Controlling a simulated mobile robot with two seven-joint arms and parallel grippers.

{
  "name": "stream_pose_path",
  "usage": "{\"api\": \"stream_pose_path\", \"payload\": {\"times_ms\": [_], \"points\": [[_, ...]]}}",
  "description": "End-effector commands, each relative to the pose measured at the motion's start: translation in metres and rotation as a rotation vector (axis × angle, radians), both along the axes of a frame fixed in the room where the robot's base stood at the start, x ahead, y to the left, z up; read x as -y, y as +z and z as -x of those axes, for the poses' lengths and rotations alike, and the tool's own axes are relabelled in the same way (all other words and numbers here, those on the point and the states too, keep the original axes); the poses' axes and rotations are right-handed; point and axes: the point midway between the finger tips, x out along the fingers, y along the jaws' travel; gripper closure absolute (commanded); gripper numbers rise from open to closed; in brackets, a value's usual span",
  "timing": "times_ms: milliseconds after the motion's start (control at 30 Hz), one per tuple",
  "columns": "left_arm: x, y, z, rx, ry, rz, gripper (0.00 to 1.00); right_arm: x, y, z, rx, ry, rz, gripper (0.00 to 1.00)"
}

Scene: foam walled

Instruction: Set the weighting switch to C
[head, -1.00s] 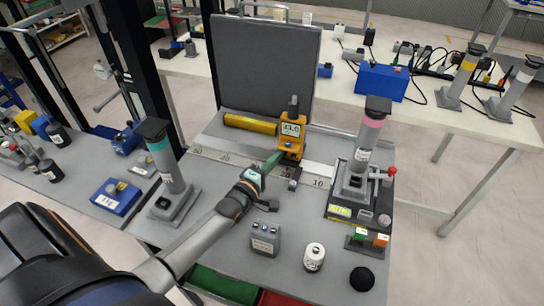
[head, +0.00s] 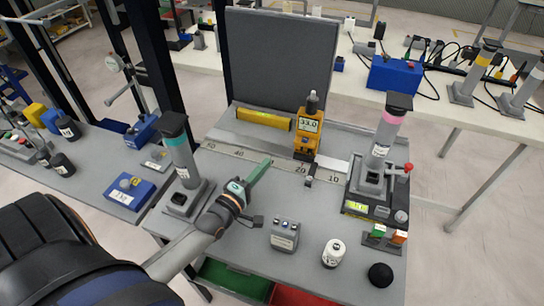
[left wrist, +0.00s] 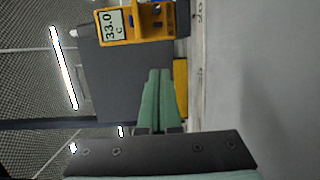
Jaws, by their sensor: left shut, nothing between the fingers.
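The fingertips also show in the left wrist view (left wrist: 160,73). My right gripper is out of view.
A grey column with a teal band (head: 178,148) stands at left, and one with a pink band (head: 383,138) at right. A small grey box (head: 285,235), a white canister (head: 333,253) and a black dome (head: 380,275) are in front. A grey panel (head: 280,65) rises behind.

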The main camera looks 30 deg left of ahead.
Motion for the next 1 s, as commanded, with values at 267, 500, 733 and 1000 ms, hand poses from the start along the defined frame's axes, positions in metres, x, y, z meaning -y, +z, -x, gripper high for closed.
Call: {"api": "stream_pose_path", "payload": {"times_ms": [267,500,733,1000], "points": [[0.000,0.000,0.020,0.000,0.000,-0.001,1.00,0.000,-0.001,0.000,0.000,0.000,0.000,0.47],[0.000,0.000,0.021,0.000,0.000,-0.001,1.00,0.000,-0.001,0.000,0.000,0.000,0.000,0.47],[0.000,0.000,0.021,0.000,0.000,0.000,1.00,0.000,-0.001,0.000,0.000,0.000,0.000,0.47],[0.000,0.000,0.021,0.000,0.000,0.000,1.00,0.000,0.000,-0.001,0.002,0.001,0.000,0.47]]}}
